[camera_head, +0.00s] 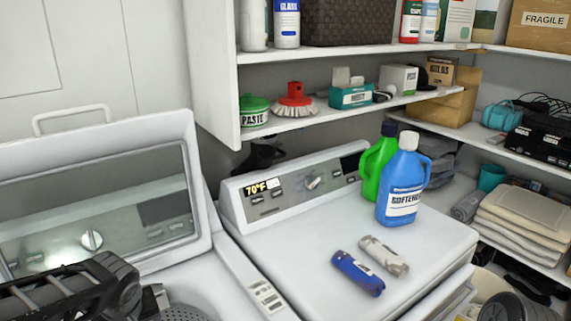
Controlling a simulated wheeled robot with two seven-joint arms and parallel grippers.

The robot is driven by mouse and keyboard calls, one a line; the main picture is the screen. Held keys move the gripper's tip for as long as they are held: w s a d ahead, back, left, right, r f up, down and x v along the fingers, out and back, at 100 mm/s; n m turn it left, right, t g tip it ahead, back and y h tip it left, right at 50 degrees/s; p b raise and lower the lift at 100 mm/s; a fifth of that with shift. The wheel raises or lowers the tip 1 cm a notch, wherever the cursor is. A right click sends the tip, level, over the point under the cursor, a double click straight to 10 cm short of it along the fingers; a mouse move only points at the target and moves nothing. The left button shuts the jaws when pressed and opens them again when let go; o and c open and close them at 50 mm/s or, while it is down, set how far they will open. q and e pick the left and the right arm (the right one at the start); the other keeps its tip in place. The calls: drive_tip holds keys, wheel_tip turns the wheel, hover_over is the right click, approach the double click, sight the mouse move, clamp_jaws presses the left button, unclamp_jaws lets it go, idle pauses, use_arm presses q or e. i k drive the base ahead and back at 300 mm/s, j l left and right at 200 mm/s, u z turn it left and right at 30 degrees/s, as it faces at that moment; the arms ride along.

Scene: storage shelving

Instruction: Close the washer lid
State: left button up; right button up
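The washer lid (100,127) stands raised at the left, a white frame with a large window. A knob and panel show in the window; I cannot tell whether they are seen through it or reflected. The white washer body (235,275) is below it, and a bit of perforated grey metal shows at the bottom edge. My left gripper (150,300) is at the lower left, in front of the lid's lower part. Its dark arm hides part of the lid and the opening. Its fingertips are not clear. My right gripper is not identifiable in the view.
A white machine (300,240) stands right of the washer. On it are a blue softener bottle (403,185), a green bottle (376,165), and blue (357,273) and grey (384,255) cylinders. A loaded shelf (310,120) overhangs it. Folded towels (525,215) lie on shelving at right.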

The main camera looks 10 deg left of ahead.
sight(39, 155)
drive_tip(key=k, duration=1)
